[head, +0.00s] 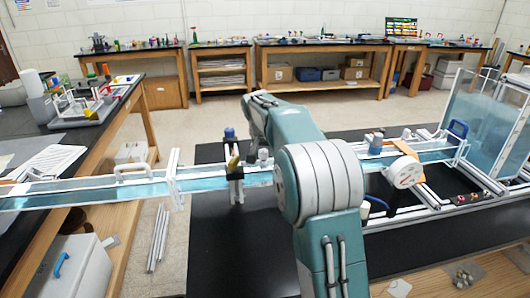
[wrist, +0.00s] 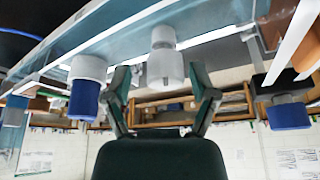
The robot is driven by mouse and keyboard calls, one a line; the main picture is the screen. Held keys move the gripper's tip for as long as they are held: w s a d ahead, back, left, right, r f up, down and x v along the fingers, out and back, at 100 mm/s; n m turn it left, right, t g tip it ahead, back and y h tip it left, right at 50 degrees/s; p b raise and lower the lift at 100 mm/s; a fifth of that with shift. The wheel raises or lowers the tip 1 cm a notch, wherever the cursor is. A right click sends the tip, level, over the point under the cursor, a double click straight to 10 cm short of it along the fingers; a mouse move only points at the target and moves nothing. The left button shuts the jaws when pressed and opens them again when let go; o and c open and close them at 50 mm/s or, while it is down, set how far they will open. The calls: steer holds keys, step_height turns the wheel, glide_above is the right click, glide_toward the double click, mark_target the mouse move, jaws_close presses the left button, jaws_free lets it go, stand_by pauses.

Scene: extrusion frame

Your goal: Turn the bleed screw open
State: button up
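In the wrist view, a pale, translucent stepped knob (wrist: 165,66), which I take to be the bleed screw, stands out from the clear flume channel (wrist: 110,42). My gripper (wrist: 159,78) is open, with one dark green finger to each side of this knob and a visible gap on both sides. I cannot tell how deep the knob sits between the fingers. In the head view, a small pale knob (head: 263,154) shows on the channel (head: 258,176) beside my arm. My gripper is hidden behind my arm there.
Two blue-capped fittings flank the knob in the wrist view, one left (wrist: 85,98) and one right (wrist: 288,112). In the head view, a dark clamp (head: 235,184) crosses the channel. A clear tank (head: 486,122) stands at the right. A cluttered bench (head: 75,125) is at the left.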

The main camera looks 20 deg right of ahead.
steer(key=c, duration=0.5)
steer(key=shift+a, duration=0.2)
jaws_close()
steer(key=shift+a, duration=0.15)
